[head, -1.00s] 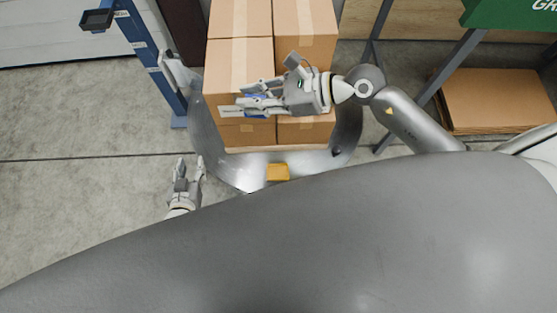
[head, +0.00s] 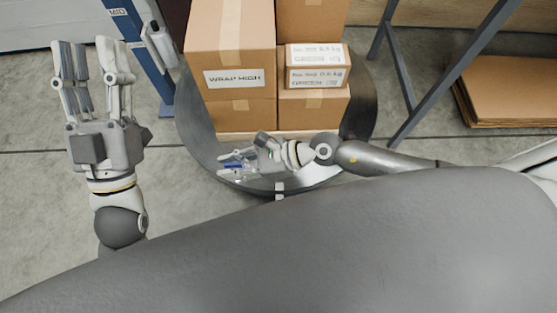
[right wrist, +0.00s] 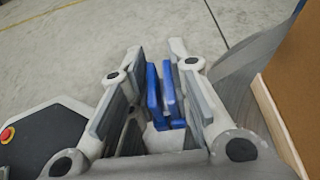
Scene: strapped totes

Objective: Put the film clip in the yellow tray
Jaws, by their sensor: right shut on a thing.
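The film clip is a blue two-plate piece (right wrist: 154,98) held between the fingers of my right gripper (right wrist: 160,75) in the right wrist view. In the head view, a little blue of it shows at my right gripper (head: 230,163), which is low over the front part of the round grey turntable, in front of the boxes. My left gripper (head: 92,65) is raised at the left, its two fingers apart and empty. I cannot see the yellow tray in either current view.
Cardboard boxes (head: 229,45), some labelled, are stacked on the grey turntable (head: 362,105). A blue post (head: 137,45) stands behind my left gripper, and a grey frame (head: 455,70) stands at the right. Flat cardboard (head: 510,90) lies beyond it.

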